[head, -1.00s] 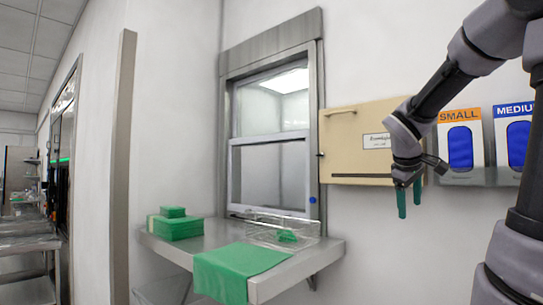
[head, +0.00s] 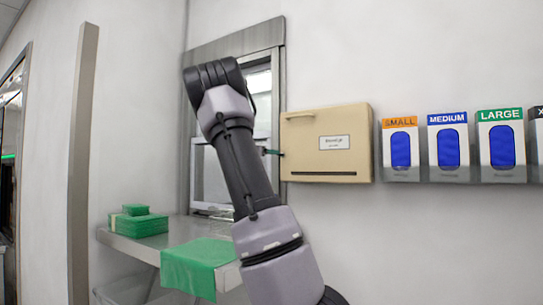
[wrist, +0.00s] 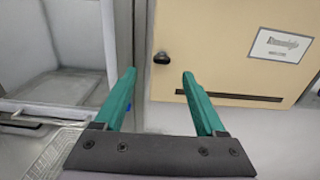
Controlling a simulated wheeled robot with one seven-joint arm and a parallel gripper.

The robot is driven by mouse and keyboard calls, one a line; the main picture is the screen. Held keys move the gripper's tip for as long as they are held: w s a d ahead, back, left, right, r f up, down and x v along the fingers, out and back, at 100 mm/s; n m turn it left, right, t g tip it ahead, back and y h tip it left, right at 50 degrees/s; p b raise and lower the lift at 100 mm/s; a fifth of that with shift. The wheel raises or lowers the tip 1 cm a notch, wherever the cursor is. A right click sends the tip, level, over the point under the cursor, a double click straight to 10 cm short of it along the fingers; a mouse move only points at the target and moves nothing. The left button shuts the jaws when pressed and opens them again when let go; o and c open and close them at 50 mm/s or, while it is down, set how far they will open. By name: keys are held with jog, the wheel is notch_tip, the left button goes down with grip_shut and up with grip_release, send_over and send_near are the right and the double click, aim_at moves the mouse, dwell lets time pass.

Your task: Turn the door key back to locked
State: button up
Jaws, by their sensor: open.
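A beige wall cabinet (head: 304,130) hangs right of the pass-through window. In the wrist view its door (wrist: 215,45) carries a small dark key or knob (wrist: 163,58) near the left edge. I cannot tell which way it is turned. My gripper (wrist: 158,76) is open and empty, its green fingers apart. The dark key shows between and just beyond the fingertips, with no visible contact. In the head view my forearm hides most of the gripper, and only a bit of green finger shows beside the cabinet's left edge.
The metal-framed window (head: 235,46) is left of the cabinet. Below it a steel shelf (head: 128,244) holds green packs (head: 140,226) and a green cloth (head: 196,268). Glove boxes (head: 447,148) hang to the right. The wall below the cabinet is clear.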

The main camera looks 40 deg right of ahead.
aim_at(281, 155)
jog(key=x, duration=0.7)
jog(key=shift+d, duration=0.2)
jog(key=shift+s, duration=0.1)
grip_shut()
